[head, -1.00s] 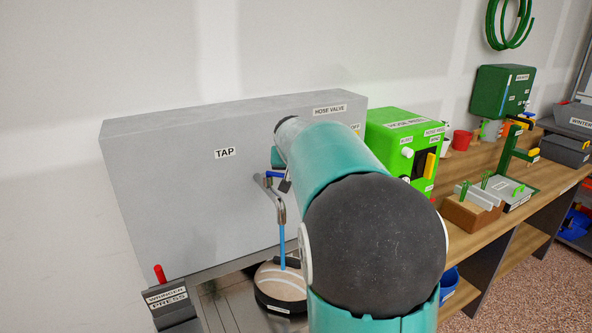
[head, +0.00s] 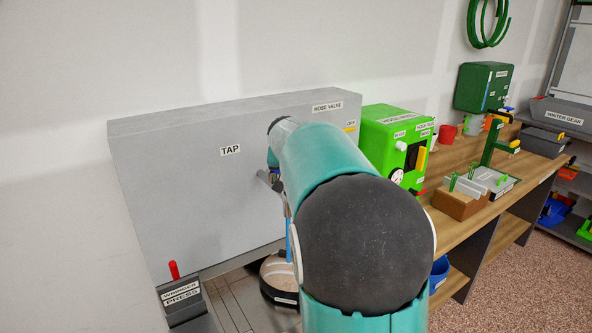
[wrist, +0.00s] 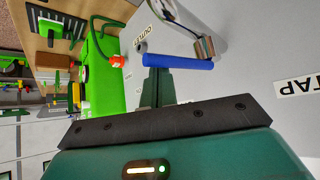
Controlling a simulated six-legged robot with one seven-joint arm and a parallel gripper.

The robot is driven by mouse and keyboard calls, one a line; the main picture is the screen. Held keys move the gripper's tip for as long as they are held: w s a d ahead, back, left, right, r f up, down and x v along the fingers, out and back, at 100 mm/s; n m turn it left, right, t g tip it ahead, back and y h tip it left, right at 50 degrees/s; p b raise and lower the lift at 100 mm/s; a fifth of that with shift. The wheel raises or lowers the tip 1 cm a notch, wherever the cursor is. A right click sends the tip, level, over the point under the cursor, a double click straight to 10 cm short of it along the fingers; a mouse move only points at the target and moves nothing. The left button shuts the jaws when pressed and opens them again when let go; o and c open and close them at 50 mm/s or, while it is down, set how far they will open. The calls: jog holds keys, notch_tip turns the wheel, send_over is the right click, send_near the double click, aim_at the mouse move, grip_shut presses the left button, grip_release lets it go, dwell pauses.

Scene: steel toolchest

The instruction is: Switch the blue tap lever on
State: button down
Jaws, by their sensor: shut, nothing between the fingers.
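The blue tap lever (wrist: 180,62) lies as a blue bar across the upper middle of the wrist view, by the metal tap spout (wrist: 205,46). My gripper (wrist: 158,72) is shut and empty, its fingertips right at the lever's left half; whether they touch it I cannot tell. In the head view the tap (head: 268,181) sticks out from the grey panel (head: 180,200) under the TAP label (head: 230,150). My arm hides my gripper and most of the lever there; only a speck of blue shows.
A red-handled wringer press (head: 180,300) stands at lower left. A round-topped thing (head: 278,278) is below the tap, partly behind my arm. A green box (head: 392,140) stands right of the panel, and a wooden bench (head: 455,215) with several items runs on to the right.

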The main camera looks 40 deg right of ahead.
jog(key=shift+s+a, duration=0.15)
jog(key=shift+a, duration=0.45)
